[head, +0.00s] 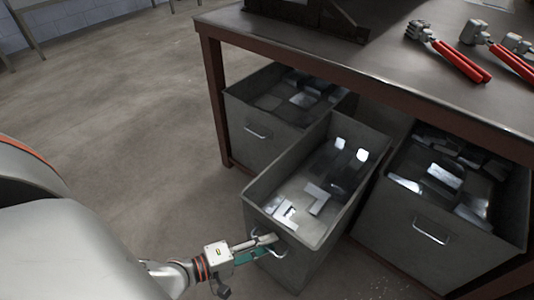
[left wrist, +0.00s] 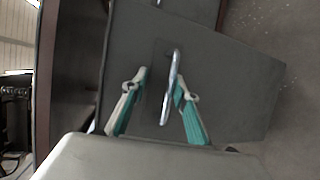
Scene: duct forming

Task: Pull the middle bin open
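The middle bin (head: 288,225) is a grey metal box standing well out from under the table, ahead of the bins on both sides. Metal offcuts lie inside it. Its front has a bright bar handle (left wrist: 170,85), partly hidden by my gripper in the head view. My left gripper (head: 268,244) is at this handle. In the left wrist view, its two teal-and-grey fingers (left wrist: 160,88) stand apart, one on each side of the handle. A gap shows on the left side; the right finger is close to the bar, and contact is unclear. My right gripper is not in view.
A left bin (head: 250,130) and a right bin (head: 400,235), both holding metal pieces, sit under the table (head: 375,45). A red table leg (head: 214,95) stands beside the left bin. Red-handled tools (head: 462,62) lie on top. Floor to the left is open.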

